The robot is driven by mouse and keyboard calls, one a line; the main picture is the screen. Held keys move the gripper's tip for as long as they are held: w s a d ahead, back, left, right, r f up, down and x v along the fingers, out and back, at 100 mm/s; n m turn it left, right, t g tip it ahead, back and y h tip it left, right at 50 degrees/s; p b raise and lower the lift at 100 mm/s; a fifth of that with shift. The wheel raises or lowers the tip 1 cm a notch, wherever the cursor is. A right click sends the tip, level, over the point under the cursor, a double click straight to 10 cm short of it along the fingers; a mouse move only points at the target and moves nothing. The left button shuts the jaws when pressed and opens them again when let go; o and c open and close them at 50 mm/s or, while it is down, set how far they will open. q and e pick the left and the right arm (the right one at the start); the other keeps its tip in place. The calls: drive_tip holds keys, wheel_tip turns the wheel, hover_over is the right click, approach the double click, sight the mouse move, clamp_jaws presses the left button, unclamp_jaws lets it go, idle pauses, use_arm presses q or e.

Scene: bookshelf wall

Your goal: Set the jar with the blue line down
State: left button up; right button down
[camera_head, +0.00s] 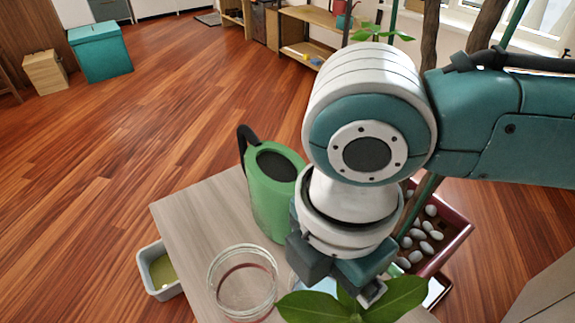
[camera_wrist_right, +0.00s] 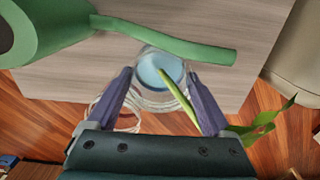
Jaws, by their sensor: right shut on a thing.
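The clear glass jar with blue showing in it (camera_wrist_right: 158,68) is between the two fingers of my right gripper (camera_wrist_right: 159,80), which is shut on it. A green stem slants up out of the jar. In the head view the jar is mostly hidden by my gripper and broad green leaves (camera_head: 397,296); only a pale blue bit (camera_head: 322,286) shows. The jar is over the pale wooden table (camera_head: 185,215); I cannot tell if its base touches. Another glass jar, with a red line (camera_head: 243,283), stands to the left on the table. My left gripper is not in view.
A green watering can (camera_head: 270,195) stands behind the jars; its long spout (camera_wrist_right: 180,43) crosses the wrist view. A dark red tray of pale stones (camera_head: 455,235) is at the right. A grey bin (camera_head: 158,270) is beside the table's left edge. The table's left part is clear.

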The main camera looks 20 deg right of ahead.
unclamp_jaws()
drive_tip(key=shift+f, duration=0.1)
wheel_tip(320, 180, up, 12)
drive_tip(key=p, duration=0.4)
drive_tip(key=s+a+m+t+y, duration=0.2)
drive_tip(key=s+a+m+y, duration=0.15)
drive_tip(key=a+m, duration=0.3)
drive_tip(key=s+d+f+m+h, duration=0.1)
drive_tip(key=s+d+m, duration=0.2)
drive_tip(key=d+m, duration=0.3)
drive_tip(key=s+d+f+m+t+h, duration=0.1)
drive_tip(key=s+d+f+m+h, duration=0.1)
drive_tip(key=d+m, duration=0.5)
drive_tip(key=d, duration=0.2)
drive_tip(key=shift+s+d+t, duration=0.3)
drive_tip(key=shift+s+d, duration=0.1)
